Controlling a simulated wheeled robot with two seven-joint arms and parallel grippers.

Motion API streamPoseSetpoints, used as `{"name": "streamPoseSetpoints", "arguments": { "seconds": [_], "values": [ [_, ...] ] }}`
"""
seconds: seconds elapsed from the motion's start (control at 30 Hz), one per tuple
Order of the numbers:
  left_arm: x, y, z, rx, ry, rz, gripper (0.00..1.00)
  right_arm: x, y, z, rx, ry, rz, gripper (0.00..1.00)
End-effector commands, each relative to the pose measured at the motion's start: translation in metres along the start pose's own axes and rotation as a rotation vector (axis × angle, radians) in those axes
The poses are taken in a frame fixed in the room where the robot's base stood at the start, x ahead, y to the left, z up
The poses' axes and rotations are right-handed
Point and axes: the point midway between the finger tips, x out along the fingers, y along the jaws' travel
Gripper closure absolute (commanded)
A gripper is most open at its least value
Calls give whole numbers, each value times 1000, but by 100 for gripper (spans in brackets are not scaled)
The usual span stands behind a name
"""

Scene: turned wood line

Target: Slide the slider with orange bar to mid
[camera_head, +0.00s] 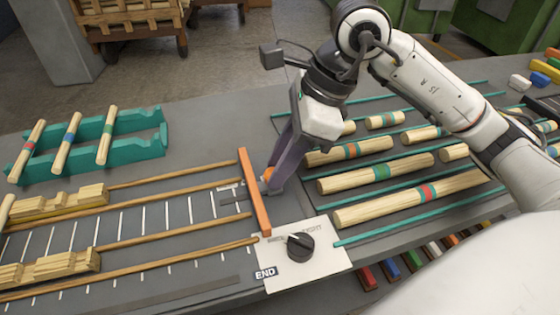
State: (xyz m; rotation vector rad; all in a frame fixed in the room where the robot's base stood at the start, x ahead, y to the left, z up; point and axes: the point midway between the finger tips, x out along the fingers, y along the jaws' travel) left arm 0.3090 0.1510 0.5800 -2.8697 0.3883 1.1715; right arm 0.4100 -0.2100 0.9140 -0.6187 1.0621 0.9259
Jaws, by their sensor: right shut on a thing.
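The orange bar (255,192) of the slider stands crosswise at the right end of the wooden rails, beside the white END plate (300,258). My right gripper (267,187) reaches down from above, just right of the bar. It is shut on a small part of the slider, and a bit of orange shows at its fingers. The fingers hide most of the held part. A short marked scale (230,190) lies just left of the bar. My left gripper is not in view.
Wooden blocks (60,201) sit between the rails (175,176) at left. A teal rack (135,148) with banded sticks stands behind. Banded wooden rods (410,197) lie in teal-edged lanes at right. A black dial (300,246) sits on the END plate, close to the bar.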

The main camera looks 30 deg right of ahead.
Motion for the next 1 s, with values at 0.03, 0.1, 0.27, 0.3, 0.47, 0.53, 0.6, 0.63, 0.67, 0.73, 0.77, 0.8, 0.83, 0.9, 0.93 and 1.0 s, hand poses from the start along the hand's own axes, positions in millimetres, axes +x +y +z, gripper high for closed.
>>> {"name": "streamPoseSetpoints", "arguments": {
  "seconds": [0.03,0.1,0.27,0.3,0.47,0.53,0.6,0.63,0.67,0.73,0.77,0.8,0.83,0.9,0.93,1.0],
  "values": [
    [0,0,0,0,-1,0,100,0,0,1,-1,-1,0,100],
    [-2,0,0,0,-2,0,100,2,2,9,-3,-4,2,100],
    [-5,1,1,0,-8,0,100,11,9,32,-3,-6,3,100],
    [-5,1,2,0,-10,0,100,12,10,35,-2,-4,1,100],
    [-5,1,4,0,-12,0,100,14,10,37,0,-3,0,100],
    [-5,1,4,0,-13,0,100,14,10,37,0,-3,0,100],
    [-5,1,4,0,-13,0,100,14,10,37,0,-3,-1,100],
    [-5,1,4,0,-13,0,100,14,10,37,0,-3,-1,73],
    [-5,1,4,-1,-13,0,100,14,10,37,0,-3,-1,68],
    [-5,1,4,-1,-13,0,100,14,10,36,0,-3,-1,56],
    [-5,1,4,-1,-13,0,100,14,10,36,0,-2,-1,56],
    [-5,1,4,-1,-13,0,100,14,10,36,0,-2,-1,56],
    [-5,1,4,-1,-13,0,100,14,10,36,0,-2,-1,56],
    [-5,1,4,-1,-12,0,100,14,10,36,0,-2,-1,56],
    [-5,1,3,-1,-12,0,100,14,10,36,0,-1,-1,56],
    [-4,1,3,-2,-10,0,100,14,10,36,0,-1,-1,56]
  ]
}}
